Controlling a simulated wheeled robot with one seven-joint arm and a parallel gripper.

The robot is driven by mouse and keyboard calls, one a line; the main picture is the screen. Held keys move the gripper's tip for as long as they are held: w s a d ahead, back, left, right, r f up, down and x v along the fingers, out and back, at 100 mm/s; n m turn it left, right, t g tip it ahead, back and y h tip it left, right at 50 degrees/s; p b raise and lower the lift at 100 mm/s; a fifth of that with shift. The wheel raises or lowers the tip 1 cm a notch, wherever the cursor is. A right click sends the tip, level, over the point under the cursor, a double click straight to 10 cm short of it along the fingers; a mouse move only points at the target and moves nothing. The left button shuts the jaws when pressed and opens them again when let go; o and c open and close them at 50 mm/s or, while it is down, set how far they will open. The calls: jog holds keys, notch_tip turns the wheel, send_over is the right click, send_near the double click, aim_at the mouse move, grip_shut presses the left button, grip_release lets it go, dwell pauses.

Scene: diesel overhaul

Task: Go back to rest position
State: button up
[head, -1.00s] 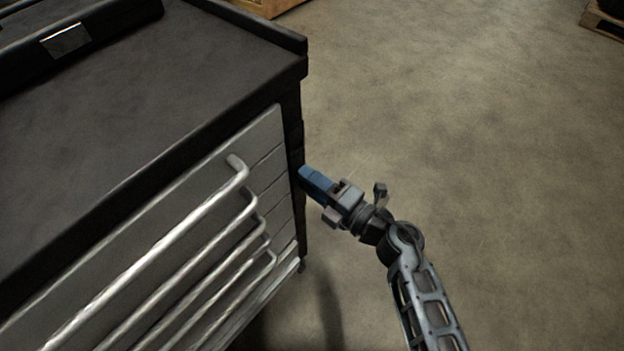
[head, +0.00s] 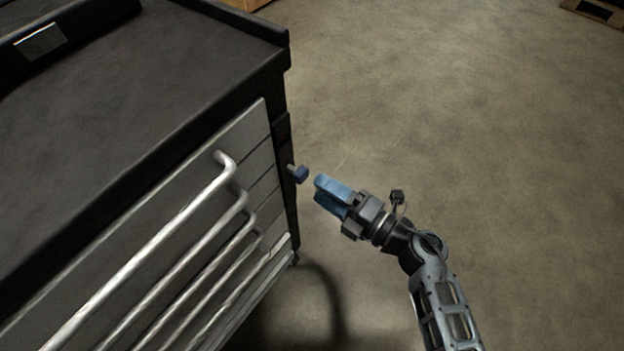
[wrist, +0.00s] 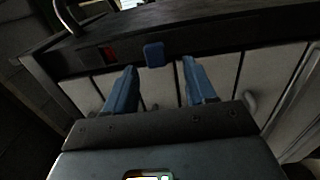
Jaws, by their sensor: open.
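My gripper (head: 320,190) is open and empty, with two blue fingers. It is in free air to the right of the tool cabinet, apart from it. The fingers also show in the wrist view (wrist: 161,88), spread apart and pointing at the cabinet. A small blue knob-like piece (head: 299,174) sticks out from the cabinet's right front edge, a short gap from the fingertips. It also shows in the wrist view (wrist: 154,54), beyond the fingers and between them, on the dark edge strip.
The cabinet (head: 150,95) has a dark top and several drawers with long silver bar handles (head: 140,262). A red mark (wrist: 110,54) shows on its dark strip in the wrist view. Open concrete floor (head: 480,130) lies to the right. A pallet (head: 597,10) is at the far right.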

jog(key=shift+s+d, duration=0.4)
jog(key=shift+d, duration=0.1)
jog(key=s+d+r+m+t+h, duration=0.1)
jog(key=s+d+r+m+h, duration=0.3)
jog(key=s+m, duration=0.5)
jog(key=s+d+r+m+t+h+p, duration=0.1)
jog(key=s+d+r+m+h, duration=0.4)
jog(key=s+m, duration=0.5)
jog(key=s+d+r+m+t+h, duration=0.1)
jog(key=s+d+r+m+h, duration=0.4)
jog(key=s, duration=0.8)
jog(key=shift+s+d+r+m+t+p, duration=0.4)
jog(key=shift+d+r+m, duration=0.95)
jog(key=shift+r+m, duration=0.8)
jog(key=shift+f, duration=0.15)
